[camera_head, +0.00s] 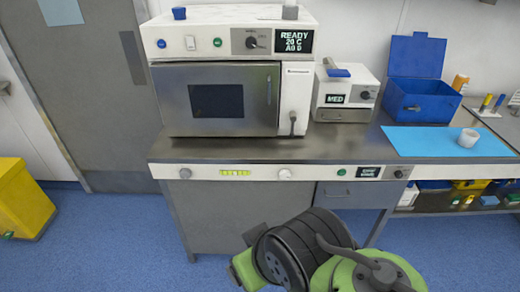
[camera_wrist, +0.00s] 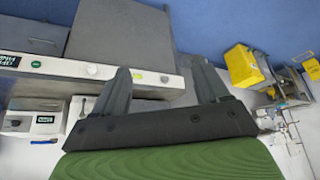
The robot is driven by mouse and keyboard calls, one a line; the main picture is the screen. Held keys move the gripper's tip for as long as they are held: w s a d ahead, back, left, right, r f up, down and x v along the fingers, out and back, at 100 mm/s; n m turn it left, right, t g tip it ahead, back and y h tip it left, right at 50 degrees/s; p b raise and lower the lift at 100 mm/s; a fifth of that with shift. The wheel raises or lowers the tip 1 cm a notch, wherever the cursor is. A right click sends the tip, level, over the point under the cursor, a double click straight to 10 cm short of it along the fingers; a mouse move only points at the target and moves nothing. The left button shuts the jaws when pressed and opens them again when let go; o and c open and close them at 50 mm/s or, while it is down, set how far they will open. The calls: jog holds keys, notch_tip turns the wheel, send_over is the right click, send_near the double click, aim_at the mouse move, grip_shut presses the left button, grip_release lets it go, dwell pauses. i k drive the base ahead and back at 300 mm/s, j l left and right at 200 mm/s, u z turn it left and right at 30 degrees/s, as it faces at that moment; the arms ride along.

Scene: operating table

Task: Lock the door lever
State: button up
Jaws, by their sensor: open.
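The steriliser-like white unit (camera_head: 228,32) stands on the bench with its grey door (camera_head: 172,110) shut. The door lever (camera_head: 293,123) is a small dark handle low on the white panel right of the door, and it hangs down. A vertical bar handle (camera_head: 268,90) is on the door's right edge. My gripper (camera_wrist: 160,68) is open and empty in the wrist view, its two dark fingers spread apart. It is away from the lever. The fingers cannot be made out in the head view, where my arm fills the bottom. I cannot make out the lever clearly in the wrist view.
A small white box marked MED (camera_head: 345,95) stands right of the unit. An open blue box (camera_head: 417,100) and a blue mat (camera_head: 425,140) with a white cup (camera_head: 468,138) are farther right. A yellow bin (camera_head: 22,200) is at left. The bench front before the unit is clear.

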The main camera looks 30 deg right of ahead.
aim_at(292, 115)
jog(key=i+l, duration=0.4)
jog(key=l, duration=0.15)
jog(key=i+l, duration=0.35)
jog(key=l, duration=0.2)
